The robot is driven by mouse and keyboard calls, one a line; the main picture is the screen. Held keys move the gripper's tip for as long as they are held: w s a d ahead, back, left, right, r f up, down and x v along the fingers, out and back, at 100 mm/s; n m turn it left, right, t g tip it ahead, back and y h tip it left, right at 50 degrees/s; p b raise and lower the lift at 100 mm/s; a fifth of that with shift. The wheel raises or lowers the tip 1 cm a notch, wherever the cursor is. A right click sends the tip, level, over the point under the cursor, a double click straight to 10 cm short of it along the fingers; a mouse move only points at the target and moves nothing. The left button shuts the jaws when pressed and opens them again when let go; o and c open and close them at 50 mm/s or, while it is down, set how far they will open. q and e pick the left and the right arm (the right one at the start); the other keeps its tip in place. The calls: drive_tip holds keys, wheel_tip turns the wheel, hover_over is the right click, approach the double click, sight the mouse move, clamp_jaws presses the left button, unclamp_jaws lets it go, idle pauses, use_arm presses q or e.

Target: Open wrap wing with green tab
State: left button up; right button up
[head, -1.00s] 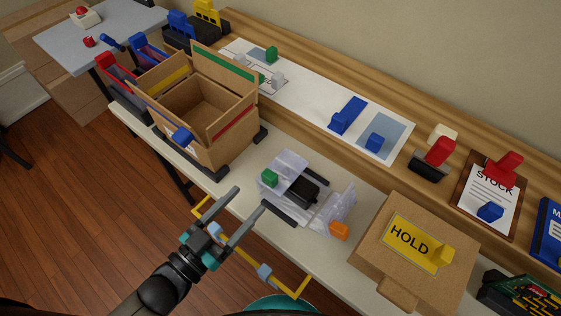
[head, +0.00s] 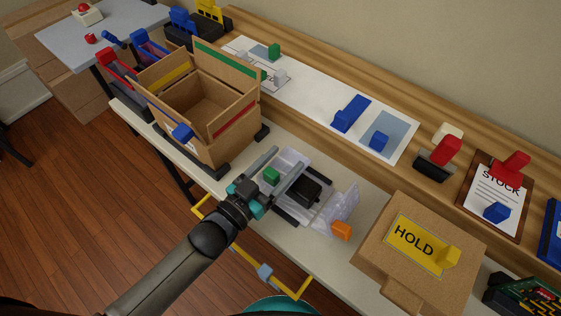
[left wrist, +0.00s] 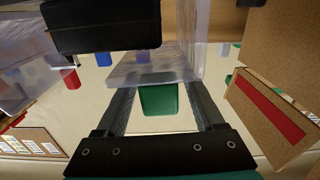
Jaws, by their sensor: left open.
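The clear wrap (head: 338,208) lies on the pale bench with a black handheld (head: 304,187) in its middle. Its left wing (head: 290,158) carries a green tab (head: 271,175), and an orange tab (head: 341,230) sits on the opposite side. My left gripper (head: 288,160) is open, with its fingers reaching over the wing and the green tab between them. In the left wrist view the green tab (left wrist: 158,100) stands between the two spread fingers, with gaps at its sides. The clear wing (left wrist: 150,66) is just beyond it. My right gripper is not in view.
An open cardboard box (head: 215,120) stands just left of the wrap. A brown box with a HOLD label (head: 413,245) is to the right. A raised wooden shelf (head: 300,90) runs behind. A yellow frame (head: 257,266) edges the bench's front.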

use_arm(q)
clamp_jaws()
idle(0.5)
idle(0.8)
